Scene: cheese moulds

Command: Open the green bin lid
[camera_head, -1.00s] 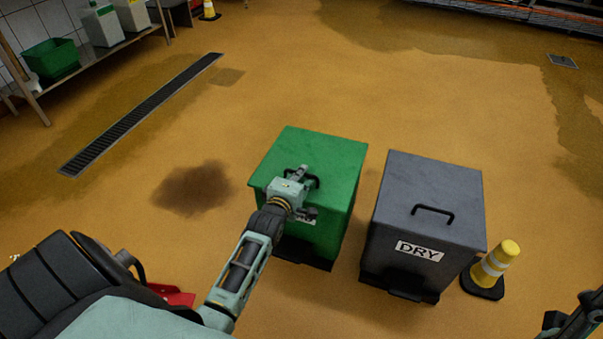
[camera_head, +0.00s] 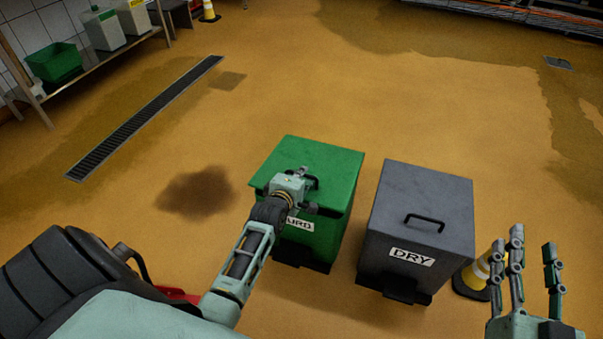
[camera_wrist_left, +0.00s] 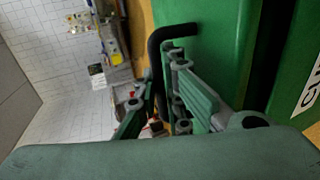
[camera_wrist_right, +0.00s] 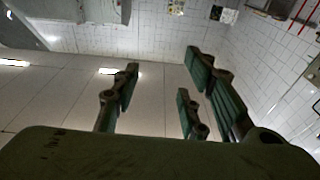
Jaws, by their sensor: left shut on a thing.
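The green bin (camera_head: 318,238) stands on the floor in the middle of the head view, its green lid (camera_head: 330,165) lying flat on top. A black bar handle sits on the lid; in the left wrist view the handle (camera_wrist_left: 178,30) runs between my left fingers. My left gripper (camera_head: 305,185) is over the lid's front part, shut on the handle (camera_wrist_left: 156,90). The bin's white label is partly hidden by my left arm. My right gripper (camera_head: 530,270) is raised at the lower right, fingers spread and empty; the right wrist view (camera_wrist_right: 150,95) shows nothing between them.
A grey bin (camera_head: 420,215) labelled DRY stands just right of the green bin. A yellow cone (camera_head: 478,268) stands beside it, partly behind my right fingers. A floor drain (camera_head: 145,118) and a shelf with a green crate (camera_head: 55,62) are at the left. Floor behind the bins is clear.

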